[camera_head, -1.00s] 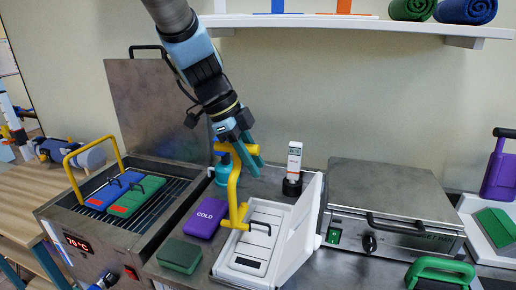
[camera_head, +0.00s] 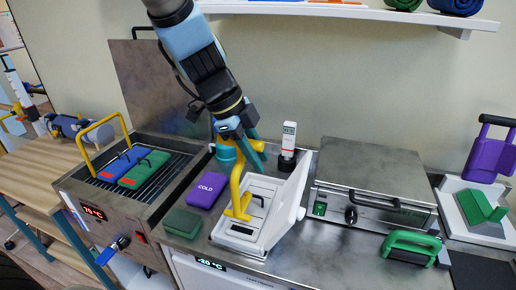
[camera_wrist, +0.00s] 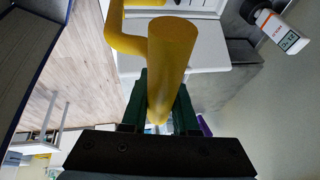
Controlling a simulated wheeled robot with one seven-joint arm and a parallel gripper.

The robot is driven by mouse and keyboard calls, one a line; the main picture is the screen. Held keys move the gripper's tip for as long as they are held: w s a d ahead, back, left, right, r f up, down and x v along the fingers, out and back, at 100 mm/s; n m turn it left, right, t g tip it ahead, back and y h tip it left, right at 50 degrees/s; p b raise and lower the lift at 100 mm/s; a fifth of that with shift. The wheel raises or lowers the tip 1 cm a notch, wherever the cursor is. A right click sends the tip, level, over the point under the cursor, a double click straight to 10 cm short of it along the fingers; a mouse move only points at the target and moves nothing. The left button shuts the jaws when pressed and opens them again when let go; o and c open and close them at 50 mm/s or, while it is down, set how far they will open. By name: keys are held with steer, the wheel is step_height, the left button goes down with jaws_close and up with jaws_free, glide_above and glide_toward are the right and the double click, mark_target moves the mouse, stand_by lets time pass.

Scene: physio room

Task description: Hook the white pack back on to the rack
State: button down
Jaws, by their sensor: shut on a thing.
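My gripper (camera_head: 250,143) is shut on a yellow hook tool (camera_head: 237,183), which also shows in the wrist view (camera_wrist: 172,55) between the dark green fingers. The tool's lower end is down over the white open-lidded unit (camera_head: 294,205), close to the dark handle of what looks like the white pack (camera_head: 262,187). I cannot tell whether the hook is through that handle. The wire rack (camera_head: 176,172) is in the heated tank at the left, under a yellow bail handle. A blue pack (camera_head: 120,164) and a green pack (camera_head: 144,169) lie on it.
A purple COLD pack (camera_head: 207,190) and a dark green block (camera_head: 183,222) lie left of the white unit. A thermometer (camera_head: 289,140) stands behind it. A metal hotplate (camera_head: 372,170) is to the right, and a shelf (camera_head: 340,11) runs above.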

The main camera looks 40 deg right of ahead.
step_height(320, 180, down, 8)
steer(key=b, duration=0.8)
steer(key=w+d+p, duration=0.4)
steer(key=d+p, duration=0.2)
steer(key=shift+r+p, duration=0.35)
stand_by(0.5)
steer(key=shift+d, duration=0.15)
steer(key=shift+r, duration=0.15)
